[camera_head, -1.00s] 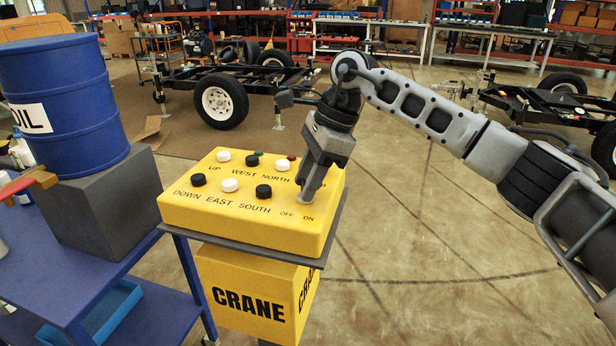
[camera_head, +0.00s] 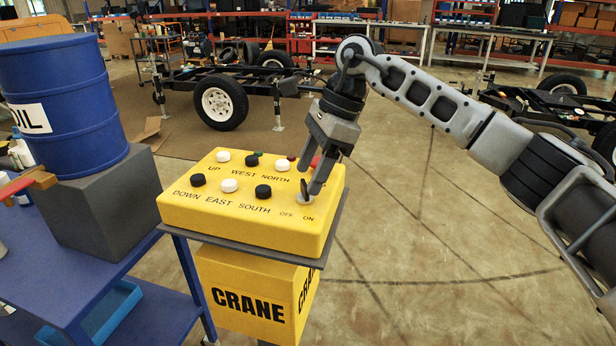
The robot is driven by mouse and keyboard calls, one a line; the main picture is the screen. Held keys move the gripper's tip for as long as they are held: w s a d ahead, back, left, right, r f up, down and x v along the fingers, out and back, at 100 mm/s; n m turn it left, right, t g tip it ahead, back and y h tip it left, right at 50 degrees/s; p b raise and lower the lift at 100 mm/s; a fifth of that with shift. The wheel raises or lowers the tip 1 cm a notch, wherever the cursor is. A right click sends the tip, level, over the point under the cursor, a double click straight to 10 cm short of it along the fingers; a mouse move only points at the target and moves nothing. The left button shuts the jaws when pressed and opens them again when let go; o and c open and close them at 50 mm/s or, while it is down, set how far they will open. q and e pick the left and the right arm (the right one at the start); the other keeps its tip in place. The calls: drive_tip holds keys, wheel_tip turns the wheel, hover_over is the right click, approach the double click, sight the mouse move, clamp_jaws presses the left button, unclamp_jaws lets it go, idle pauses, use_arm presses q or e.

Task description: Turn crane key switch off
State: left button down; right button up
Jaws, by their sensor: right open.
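The yellow crane control box (camera_head: 245,232) stands on a dark plate in the middle of the view, with several black and white buttons on top. The crane key switch (camera_head: 304,199) is a light round base with a small dark key at the box's right end, above the OFF and ON labels. The key's exact angle is hard to tell. My right gripper (camera_head: 311,189) points down at the key, its open fingers close around or beside it; contact cannot be told. A red button (camera_head: 315,162) is partly hidden behind the gripper. My left gripper is not in view.
A blue oil drum (camera_head: 62,105) stands on a grey block (camera_head: 110,205) on a blue cart (camera_head: 60,275) at the left. A trailer frame with a wheel (camera_head: 222,104) is behind the box. The floor (camera_head: 430,260) right of the box is clear.

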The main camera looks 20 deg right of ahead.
drive_tip(key=v, duration=1.4)
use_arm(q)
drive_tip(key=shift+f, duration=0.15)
use_arm(e)
drive_tip(key=shift+s, duration=0.1)
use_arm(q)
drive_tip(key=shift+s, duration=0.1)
use_arm(e)
drive_tip(key=shift+f, duration=0.1)
